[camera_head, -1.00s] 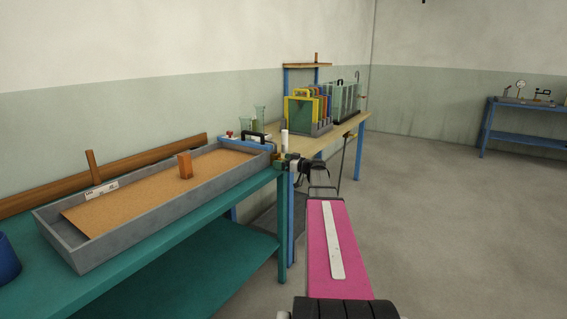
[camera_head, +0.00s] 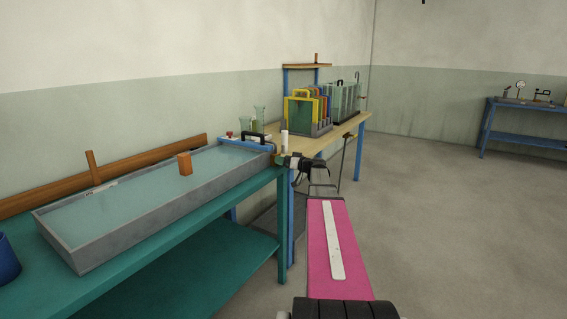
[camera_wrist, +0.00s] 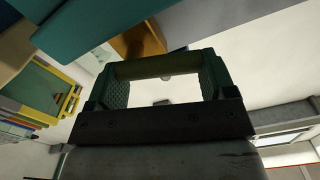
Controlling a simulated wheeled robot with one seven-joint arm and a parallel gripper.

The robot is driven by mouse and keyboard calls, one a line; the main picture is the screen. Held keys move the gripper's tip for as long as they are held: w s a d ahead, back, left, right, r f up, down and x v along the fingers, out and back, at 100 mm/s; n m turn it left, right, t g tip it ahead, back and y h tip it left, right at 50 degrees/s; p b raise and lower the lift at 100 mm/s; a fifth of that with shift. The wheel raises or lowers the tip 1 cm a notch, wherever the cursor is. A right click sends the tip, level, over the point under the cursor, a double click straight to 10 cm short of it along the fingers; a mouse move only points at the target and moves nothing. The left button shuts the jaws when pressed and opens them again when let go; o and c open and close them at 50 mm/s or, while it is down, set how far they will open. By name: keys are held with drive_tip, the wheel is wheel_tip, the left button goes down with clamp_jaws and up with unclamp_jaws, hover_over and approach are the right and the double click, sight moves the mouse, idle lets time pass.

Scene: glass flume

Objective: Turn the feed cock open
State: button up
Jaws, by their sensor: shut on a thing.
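The long grey tray-like flume (camera_head: 150,222) lies on the teal bench and holds pale blue-green water. An orange-brown block (camera_head: 185,164) stands in it. My gripper (camera_head: 284,161) is at the flume's right end, beside a short white upright tube (camera_head: 284,140). In the wrist view, my gripper (camera_wrist: 158,70) has its two green ribbed fingers shut on an olive-brown bar (camera_wrist: 155,67) that spans between them, apparently the feed cock's handle. In the head view the cock is mostly hidden by my gripper, so its exact angle cannot be told.
A blue bar with a black handle (camera_head: 255,137) sits across the flume's far end. A wooden table (camera_head: 318,138) behind carries glass jars and coloured panels in racks. A blue bucket (camera_head: 8,258) stands at left. Open floor lies at right.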

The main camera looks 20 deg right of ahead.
drive_tip(key=m, duration=0.3)
drive_tip(key=shift+w+d+r+m, duration=0.2)
drive_tip(key=shift+d+r+m, duration=0.05)
drive_tip(key=shift+m, duration=0.15)
drive_tip(key=m, duration=0.3)
drive_tip(key=shift+w+d+r+m, duration=0.15)
drive_tip(key=shift+w+d+m, duration=0.1)
drive_tip(key=shift+d+m, duration=0.05)
drive_tip(key=m, duration=0.3)
drive_tip(key=shift+w+d+m, duration=0.2)
drive_tip(key=shift+d+m, duration=0.1)
drive_tip(key=shift+w+d+m, duration=0.1)
drive_tip(key=shift+d+m, duration=0.05)
drive_tip(key=shift+m, duration=0.55)
drive_tip(key=shift+w+d+m, duration=0.1)
drive_tip(key=shift+m, duration=0.6)
drive_tip(key=o, duration=0.9)
